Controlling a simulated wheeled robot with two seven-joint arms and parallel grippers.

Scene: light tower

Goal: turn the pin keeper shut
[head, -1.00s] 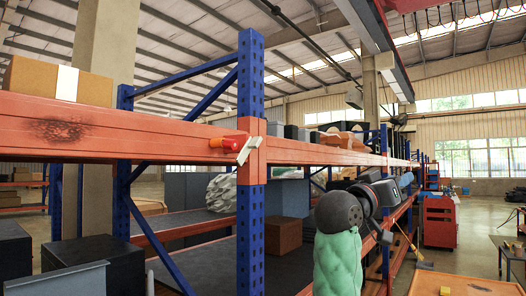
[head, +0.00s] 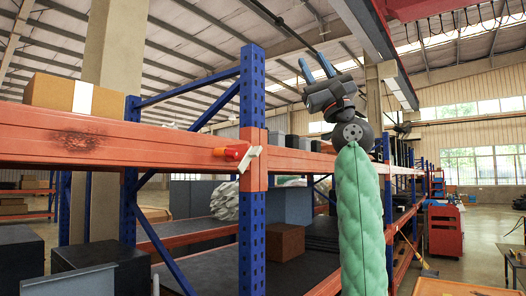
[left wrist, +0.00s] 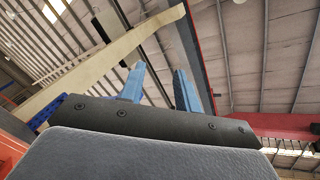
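The pin keeper (head: 249,159) is a small pale plate at the joint of the orange beam and the blue upright. It sits tilted, beside a red pin (head: 232,153) that sticks out to the left. My left gripper (head: 317,66) is raised above the beam, right of and higher than the keeper, its blue fingers pointing up and left. The fingers are apart with nothing between them, and the left wrist view (left wrist: 159,84) shows the same. The keeper cannot be made out in the left wrist view. My right gripper is in no view.
The orange beam (head: 140,141) runs across the rack, joined to the blue upright (head: 252,215). A cardboard box (head: 50,92) sits above the beam at left. Grey shelves with boxes lie behind. The space in front of the upright looks clear.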

